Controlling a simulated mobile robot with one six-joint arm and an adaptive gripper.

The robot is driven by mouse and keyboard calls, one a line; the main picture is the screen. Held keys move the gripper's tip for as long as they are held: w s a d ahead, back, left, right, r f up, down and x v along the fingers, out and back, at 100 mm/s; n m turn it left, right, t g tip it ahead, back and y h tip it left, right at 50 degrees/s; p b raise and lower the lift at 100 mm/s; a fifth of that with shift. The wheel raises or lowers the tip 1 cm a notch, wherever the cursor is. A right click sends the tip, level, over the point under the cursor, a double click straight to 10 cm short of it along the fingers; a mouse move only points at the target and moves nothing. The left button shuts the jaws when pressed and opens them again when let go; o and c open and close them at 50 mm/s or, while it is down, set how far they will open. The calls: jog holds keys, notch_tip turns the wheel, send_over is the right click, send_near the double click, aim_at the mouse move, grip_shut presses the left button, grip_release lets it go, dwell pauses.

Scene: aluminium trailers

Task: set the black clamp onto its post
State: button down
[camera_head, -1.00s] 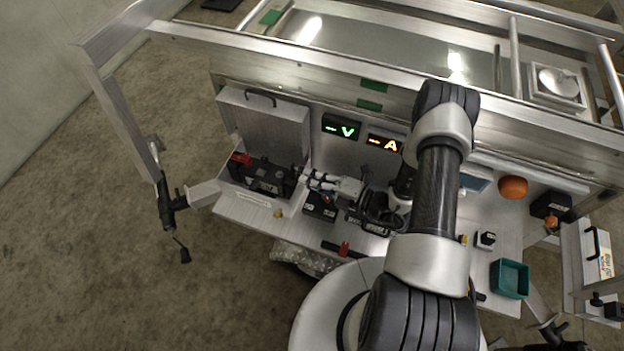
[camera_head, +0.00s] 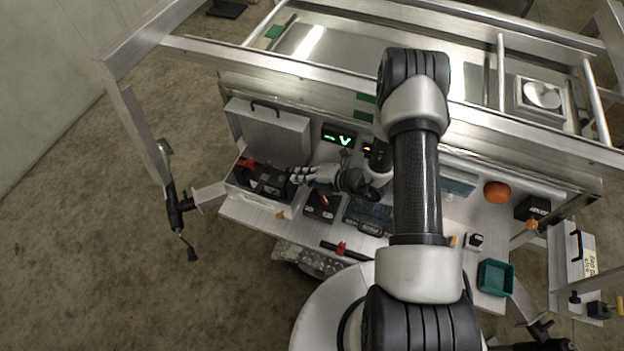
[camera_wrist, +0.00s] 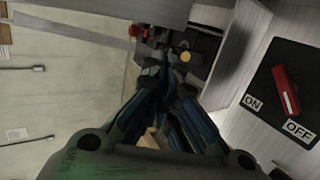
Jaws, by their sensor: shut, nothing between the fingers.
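A black battery (camera_head: 264,179) sits in an open metal box at the left of the trailer's shelf, with a red clamp (camera_head: 245,163) at its left end. In the wrist view the red clamp (camera_wrist: 134,31) shows beyond my fingers, and a round brass-coloured post top (camera_wrist: 185,56) shows near dark parts. I cannot clearly tell the black clamp from the dark battery and parts around my fingertips. My gripper (camera_head: 294,175) is shut and empty at the battery's right end. It also shows in the wrist view (camera_wrist: 174,92), pointing at the battery. Contact cannot be told.
A switch panel (camera_wrist: 283,92) with a red lever, marked ON and OFF, lies right of my fingers. The box's raised lid (camera_head: 268,132) stands behind the battery. A green V display (camera_head: 338,136) is on the back wall. A teal bin (camera_head: 495,277) stands far right.

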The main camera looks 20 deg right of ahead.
jog(key=shift+w+a+r+g+h+p, duration=0.25)
jog(key=shift+w+a+g+h+p, duration=0.15)
jog(key=shift+a+h, duration=0.15)
jog(key=shift+w+a+r+g+h+p, duration=0.2)
jog(key=shift+w+a+g+h+p, duration=0.15)
jog(key=shift+h, duration=0.2)
jog(key=shift+a+f, duration=0.2)
jog(key=shift+a, duration=0.05)
jog(key=shift+w+a+f+b, duration=0.25)
jog(key=shift+w+a+b, duration=0.35)
jog(key=shift+a, duration=0.15)
jog(key=shift+w+a+f+b, duration=0.2)
jog(key=shift+w+a+b, duration=0.4)
jog(key=shift+a, duration=0.1)
jog(key=shift+r, duration=0.15)
jog(key=shift+r+p, duration=0.6)
jog(key=shift+r, duration=0.1)
jog(key=s+d+r+p, duration=0.1)
jog(key=r+p, duration=0.1)
jog(key=r, duration=0.4)
jog(key=s+d+r+p, duration=0.1)
jog(key=s+r+p, duration=0.1)
jog(key=r, duration=0.5)
jog(key=shift+s+r+p, duration=0.25)
jog(key=shift+s+p, duration=0.05)
jog(key=shift+p, duration=0.05)
